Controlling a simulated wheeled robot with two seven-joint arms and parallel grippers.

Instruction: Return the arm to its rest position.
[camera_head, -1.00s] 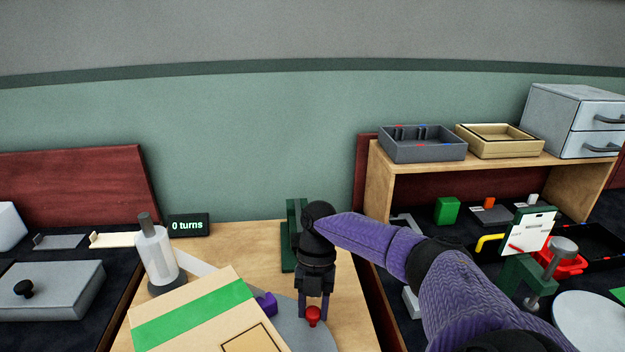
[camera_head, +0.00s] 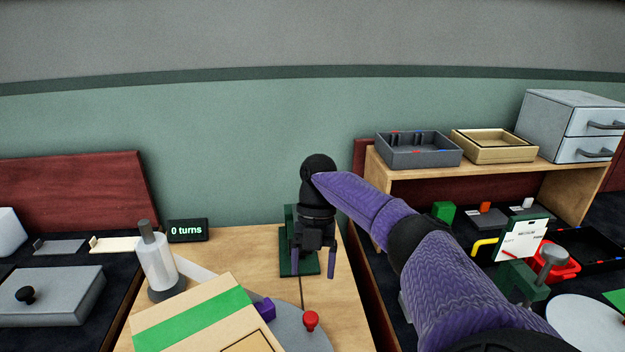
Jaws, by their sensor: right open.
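My right arm, in a purple sleeve, comes in from the lower right. Its right gripper (camera_head: 313,275) points down, open and empty, above the wooden table (camera_head: 345,325) and in front of a dark green stand (camera_head: 288,262). A red knob (camera_head: 311,320) on a grey disc (camera_head: 290,325) stands in front of the gripper, apart from its fingers. My left gripper is not in view.
A cardboard box with a green stripe (camera_head: 195,318) and a white cylinder (camera_head: 157,262) stand left of the gripper. At the right, a wooden shelf (camera_head: 480,167) holds trays and drawers. A clamp (camera_head: 545,270) stands near the forearm.

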